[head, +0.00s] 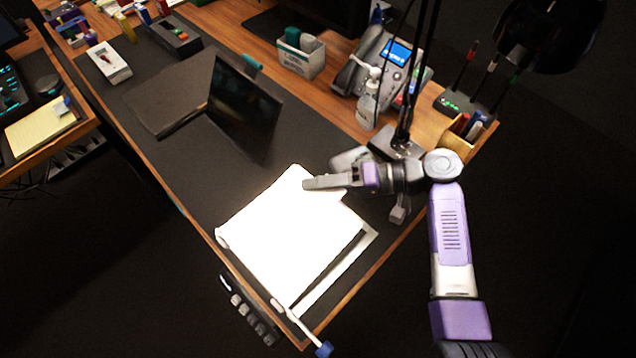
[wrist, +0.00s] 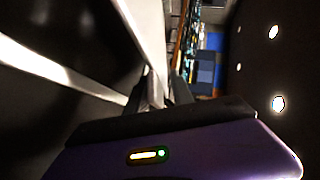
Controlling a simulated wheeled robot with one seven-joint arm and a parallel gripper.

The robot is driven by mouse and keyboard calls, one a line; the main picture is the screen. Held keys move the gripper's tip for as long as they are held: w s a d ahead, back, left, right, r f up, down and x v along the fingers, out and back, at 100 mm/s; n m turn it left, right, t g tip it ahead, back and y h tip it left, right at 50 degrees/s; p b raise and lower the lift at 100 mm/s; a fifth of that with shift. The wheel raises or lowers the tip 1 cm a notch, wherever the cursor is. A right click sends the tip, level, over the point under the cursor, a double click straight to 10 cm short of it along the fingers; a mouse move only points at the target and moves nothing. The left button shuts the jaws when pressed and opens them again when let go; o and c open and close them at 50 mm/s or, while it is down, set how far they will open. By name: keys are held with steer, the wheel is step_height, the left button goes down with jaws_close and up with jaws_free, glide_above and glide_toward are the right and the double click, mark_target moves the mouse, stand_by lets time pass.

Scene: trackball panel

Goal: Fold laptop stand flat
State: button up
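The laptop stand appears to be the bright white panel (head: 285,235) over a pale frame at the front right of the desk. The panel looks raised above the frame, with a dark gap along its right side. My gripper (head: 308,184) comes in from the right, and its fingertips overlap the panel's upper right edge. In the wrist view, my gripper's dark fingers (wrist: 162,88) are close together, with a pale strip (wrist: 145,35) running down to them. I cannot tell whether they hold it. The glare hides the panel's details.
A dark open laptop-like object (head: 245,108) stands farther back on the mat. A lamp base (head: 397,146), a pump bottle (head: 367,105) and a phone (head: 385,62) stand behind my gripper. A rod with a blue knob (head: 324,349) projects past the desk's front corner.

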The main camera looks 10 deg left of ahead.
steer(key=v, duration=0.7)
steer(key=shift+d+b, duration=0.3)
steer(key=shift+d, duration=0.1)
steer(key=shift+c, duration=0.5)
